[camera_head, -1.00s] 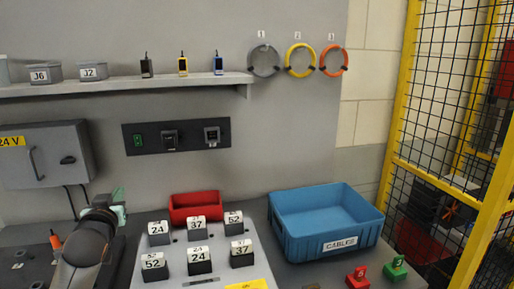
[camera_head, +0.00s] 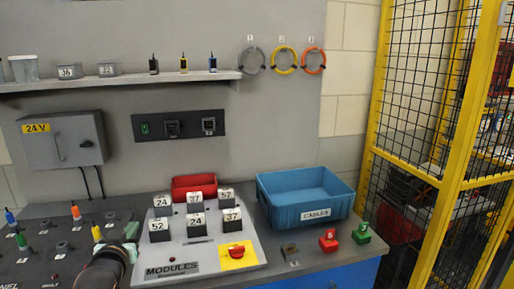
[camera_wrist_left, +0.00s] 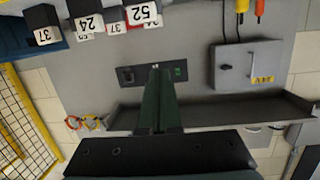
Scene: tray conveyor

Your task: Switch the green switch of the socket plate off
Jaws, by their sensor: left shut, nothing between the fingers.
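The dark socket plate (camera_head: 190,134) is fixed to the grey wall below the shelf. Its green switch (camera_head: 145,129) is at the plate's left end, with two sockets to the right. Whether the switch is on or off is too small to tell. In the left wrist view, turned upside down, the plate (camera_wrist_left: 144,83) and green switch (camera_wrist_left: 177,72) show beyond the fingers. My left gripper (camera_head: 131,230) is low over the table's left part, apart from the plate; its green fingers are shut and empty, also in the wrist view (camera_wrist_left: 156,72). My right gripper is out of view.
A grey 24 V box (camera_head: 62,139) hangs left of the plate, and a shelf (camera_head: 120,81) runs above. Below are numbered blocks on a modules panel (camera_head: 210,250), a red bin (camera_head: 194,183) and a blue cables crate (camera_head: 306,193). A yellow fence (camera_head: 376,125) stands right.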

